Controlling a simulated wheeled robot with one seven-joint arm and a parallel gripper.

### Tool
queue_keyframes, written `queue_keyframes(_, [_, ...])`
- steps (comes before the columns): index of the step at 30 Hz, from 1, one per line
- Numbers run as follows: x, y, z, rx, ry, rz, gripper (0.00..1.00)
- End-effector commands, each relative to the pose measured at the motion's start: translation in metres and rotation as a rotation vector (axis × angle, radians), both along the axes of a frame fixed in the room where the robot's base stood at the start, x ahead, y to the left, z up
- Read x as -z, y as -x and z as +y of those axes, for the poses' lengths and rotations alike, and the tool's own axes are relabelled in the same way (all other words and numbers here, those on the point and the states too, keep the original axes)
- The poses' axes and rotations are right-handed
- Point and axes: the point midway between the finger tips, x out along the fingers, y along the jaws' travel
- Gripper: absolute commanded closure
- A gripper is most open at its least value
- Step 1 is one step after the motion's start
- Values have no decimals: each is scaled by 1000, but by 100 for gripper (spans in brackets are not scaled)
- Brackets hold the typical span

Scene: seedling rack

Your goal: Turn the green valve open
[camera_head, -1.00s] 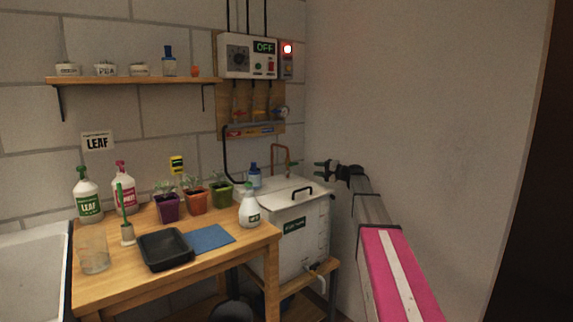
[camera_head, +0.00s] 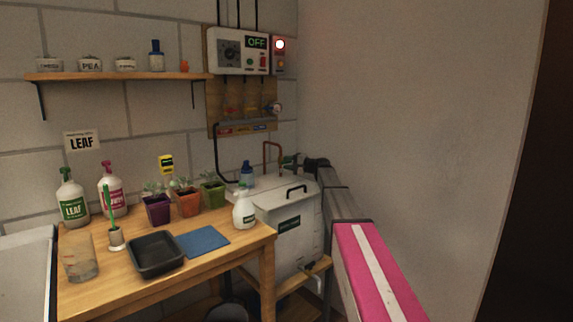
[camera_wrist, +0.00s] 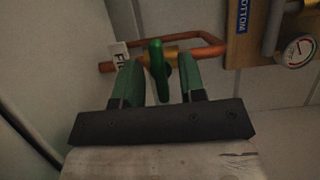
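The green valve (camera_wrist: 158,68) is a small upright handle on a brass and copper pipe (camera_wrist: 205,50) in the wrist view. My gripper (camera_wrist: 159,78) has green fingers, one on each side of the handle, with a visible gap on both sides. It is open and holds nothing. In the head view my gripper (camera_head: 294,160) is beside the copper pipe (camera_head: 279,145), above the back of the white tank (camera_head: 297,235). The valve itself cannot be made out there.
A white tag (camera_wrist: 119,56) hangs by the left finger. A gauge (camera_wrist: 298,51) and wooden board are at upper right. The wall (camera_head: 400,120) is close on the right. A spray bottle (camera_head: 244,208) stands on the bench.

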Motion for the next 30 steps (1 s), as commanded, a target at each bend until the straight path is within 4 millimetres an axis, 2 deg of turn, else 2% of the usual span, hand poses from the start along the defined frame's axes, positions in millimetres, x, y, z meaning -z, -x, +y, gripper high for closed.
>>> queue_keyframes(12, [0, -5, 7, 1, 0, 0, 63])
queue_keyframes(13, [0, -5, 7, 1, 0, 0, 66])
queue_keyframes(16, [0, -5, 7, 1, 0, 0, 99])
queue_keyframes(17, [0, -5, 7, 1, 0, 0, 100])
queue_keyframes(30, [0, -4, 7, 1, 48, -34, 100])
